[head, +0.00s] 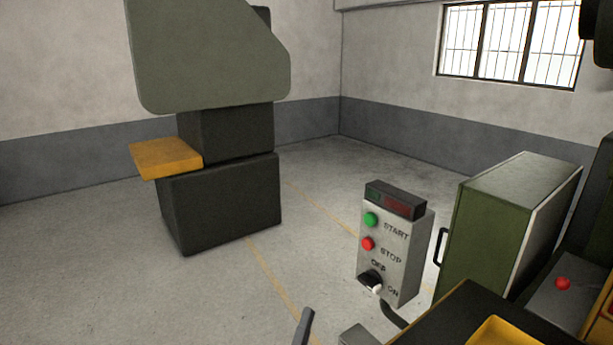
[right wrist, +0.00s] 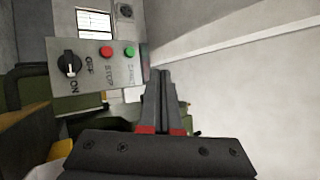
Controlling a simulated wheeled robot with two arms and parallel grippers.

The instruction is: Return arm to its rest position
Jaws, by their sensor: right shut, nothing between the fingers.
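My right gripper shows in the right wrist view (right wrist: 162,92). Its two dark fingers, with red patches at their bases, lie together and hold nothing. In the head view only a dark tip of my right gripper (head: 303,328) shows at the bottom edge, apart from the control box. The grey control box (head: 398,250) has a green START button (head: 370,219), a red STOP button (head: 367,243) and a black OFF/ON knob (head: 371,281). The box also shows at the left of the right wrist view (right wrist: 122,70), beyond the fingers. My left gripper is not in view.
A green cabinet (head: 490,225) with a black handle stands right of the control box. A black and yellow surface (head: 455,318) fills the lower right. A dark machine with a grey-green head (head: 205,55) and yellow ledge (head: 163,158) stands left. The floor between is clear.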

